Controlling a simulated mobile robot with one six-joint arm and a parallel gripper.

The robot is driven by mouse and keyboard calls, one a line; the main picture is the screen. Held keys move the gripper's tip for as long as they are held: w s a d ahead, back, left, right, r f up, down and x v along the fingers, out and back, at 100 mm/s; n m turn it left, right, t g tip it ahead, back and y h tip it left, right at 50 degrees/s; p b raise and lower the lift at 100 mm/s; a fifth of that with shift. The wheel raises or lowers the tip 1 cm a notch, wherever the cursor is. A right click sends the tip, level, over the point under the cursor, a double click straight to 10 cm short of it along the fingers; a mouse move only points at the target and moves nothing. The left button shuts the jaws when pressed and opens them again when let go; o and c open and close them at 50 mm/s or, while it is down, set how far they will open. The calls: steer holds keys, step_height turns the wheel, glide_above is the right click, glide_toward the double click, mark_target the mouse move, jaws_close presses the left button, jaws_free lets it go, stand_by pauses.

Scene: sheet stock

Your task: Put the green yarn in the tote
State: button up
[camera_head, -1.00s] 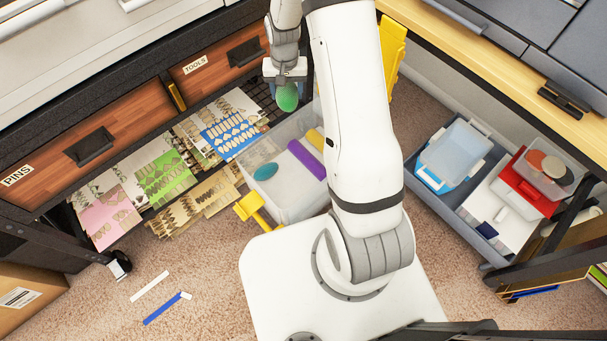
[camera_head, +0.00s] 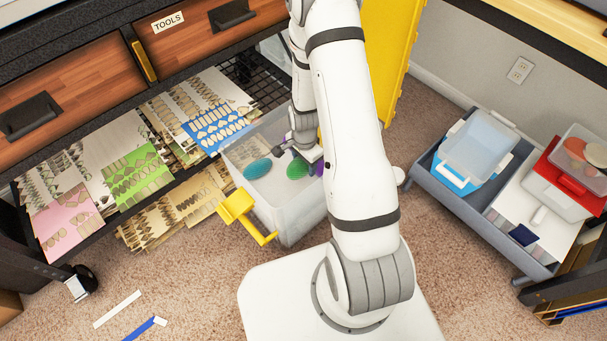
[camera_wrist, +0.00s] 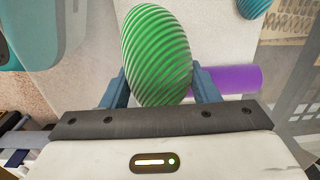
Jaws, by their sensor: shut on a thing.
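The green yarn (camera_head: 297,168) is a ribbed, egg-shaped ball, and it fills the middle of the wrist view (camera_wrist: 156,55). My gripper (camera_wrist: 160,82) is shut on it, one blue-grey finger on each side. In the head view my gripper (camera_head: 304,154) is over the tote (camera_head: 292,217), a translucent white bin with a yellow handle (camera_head: 238,207). The yarn appears within the tote's opening; I cannot tell how far it is above the floor of the bin. A teal ball (camera_head: 257,168) and a purple roll (camera_wrist: 227,79) lie in the tote. My arm hides the tote's right side.
A shelf with patterned sheets (camera_head: 140,175) is left of the tote, under wooden drawers (camera_head: 75,85). A yellow panel (camera_head: 395,60) stands behind my arm. A grey cart (camera_head: 455,195) with bins is at right.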

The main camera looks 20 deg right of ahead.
mark_target(304, 186)
step_height(304, 186, down, 10)
steer(key=b, duration=0.3)
steer(key=shift+b, duration=0.4)
steer(key=shift+f, duration=0.1)
steer(key=shift+f, duration=0.15)
steer(key=o, duration=1)
